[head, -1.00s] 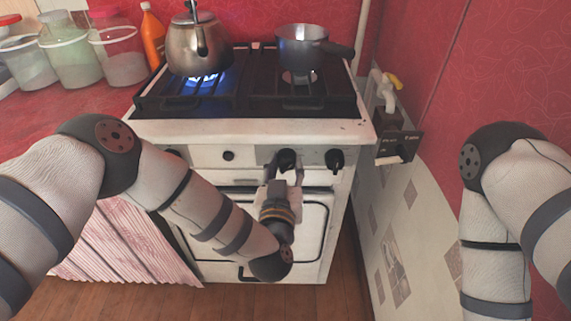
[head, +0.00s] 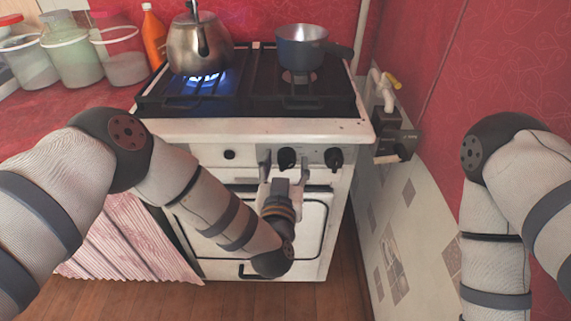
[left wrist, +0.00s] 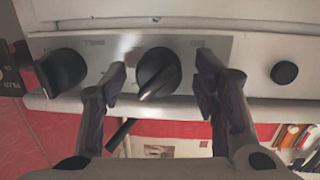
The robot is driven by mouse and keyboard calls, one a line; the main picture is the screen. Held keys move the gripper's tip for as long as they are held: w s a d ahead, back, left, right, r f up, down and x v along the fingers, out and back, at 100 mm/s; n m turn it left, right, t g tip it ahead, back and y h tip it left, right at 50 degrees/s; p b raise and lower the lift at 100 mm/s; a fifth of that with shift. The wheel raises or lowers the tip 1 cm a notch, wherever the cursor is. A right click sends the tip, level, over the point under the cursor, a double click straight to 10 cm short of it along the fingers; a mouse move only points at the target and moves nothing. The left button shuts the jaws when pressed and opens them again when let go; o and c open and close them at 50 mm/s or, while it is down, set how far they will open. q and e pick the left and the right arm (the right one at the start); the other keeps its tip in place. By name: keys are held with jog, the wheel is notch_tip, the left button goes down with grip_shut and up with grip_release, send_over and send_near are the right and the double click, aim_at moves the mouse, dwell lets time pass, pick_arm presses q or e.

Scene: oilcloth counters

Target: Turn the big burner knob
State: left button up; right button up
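The white stove's front panel carries several black knobs. One knob (head: 286,158) sits between the fingers of my left gripper (head: 285,167). In the left wrist view this knob (left wrist: 157,72) has a pale pointer line, tilted toward the lower left. The left gripper (left wrist: 160,74) is open, one finger on each side of the knob, with a visible gap on both sides. Another knob (head: 333,158) is just to the right, outside the fingers. A small round button (head: 229,155) is to the left. My right arm shows at the right, but its gripper is out of view.
A metal kettle (head: 199,45) stands over a lit blue flame (head: 205,78) on the left burner. A blue-grey pot (head: 301,47) stands on the right burner, with no clear flame. A patterned panel (head: 390,225) closes the right side.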

pick_arm(q)
jog(key=s+a+r, duration=0.1)
jog(key=s, duration=1.1)
jog(key=shift+c, duration=0.6)
